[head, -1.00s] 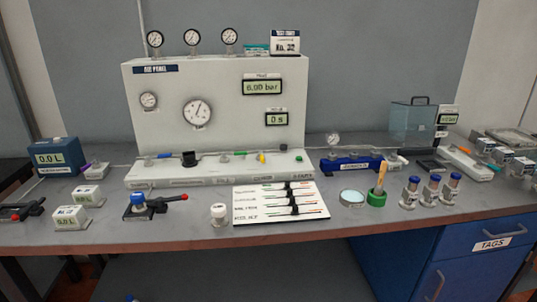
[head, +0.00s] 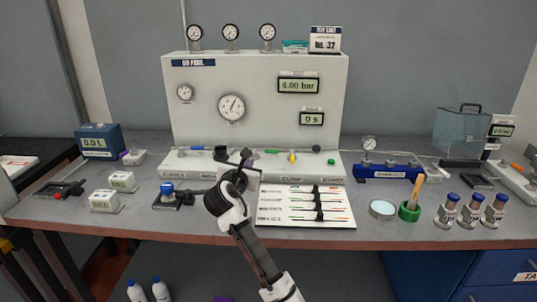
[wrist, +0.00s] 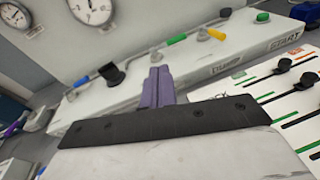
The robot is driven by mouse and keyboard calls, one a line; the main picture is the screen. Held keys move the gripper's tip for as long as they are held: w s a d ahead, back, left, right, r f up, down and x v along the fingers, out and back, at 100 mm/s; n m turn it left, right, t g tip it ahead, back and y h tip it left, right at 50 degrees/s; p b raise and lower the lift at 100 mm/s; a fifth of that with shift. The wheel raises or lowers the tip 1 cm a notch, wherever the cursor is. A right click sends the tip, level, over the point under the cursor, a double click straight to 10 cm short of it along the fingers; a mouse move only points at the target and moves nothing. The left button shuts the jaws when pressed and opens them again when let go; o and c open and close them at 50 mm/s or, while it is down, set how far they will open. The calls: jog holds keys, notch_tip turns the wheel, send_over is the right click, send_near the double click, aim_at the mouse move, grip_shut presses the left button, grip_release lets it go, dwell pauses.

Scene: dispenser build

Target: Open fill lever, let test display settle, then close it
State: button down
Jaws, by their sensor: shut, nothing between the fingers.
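The white test panel (head: 258,95) stands at the back of the bench. Its pressure display (head: 299,85) reads 6.00 bar and its timer display (head: 311,118) reads 0 s. Along its ledge are a blue handle (head: 196,148), a black clamp fixture (head: 220,153), a green handle (head: 272,151) and a yellow handle (head: 292,157). Which is the fill lever cannot be told from labels. My gripper (head: 240,158) hangs in front of the ledge's middle. In the wrist view its purple fingers (wrist: 155,88) are shut and empty, pointing towards the ledge.
A green button (head: 331,161) sits at the ledge's right end. A white card with black sliders (head: 305,207) lies right of my arm. A toggle clamp with a blue top (head: 167,189) is close on its left. Small bottles (head: 472,211) stand at the right.

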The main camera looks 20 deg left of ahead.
aim_at(272, 152)
jog(key=shift+n+h, duration=0.3)
jog(key=shift+h, duration=0.3)
jog(key=w+f+p, duration=0.1)
jog(key=w, duration=0.4)
jog(key=w+d+f+p, duration=0.1)
jog(key=w, duration=0.4)
jog(key=w+f+p, duration=0.2)
jog(key=w, duration=0.3)
jog(key=shift+d, duration=0.25)
jog(key=shift+w, duration=0.15)
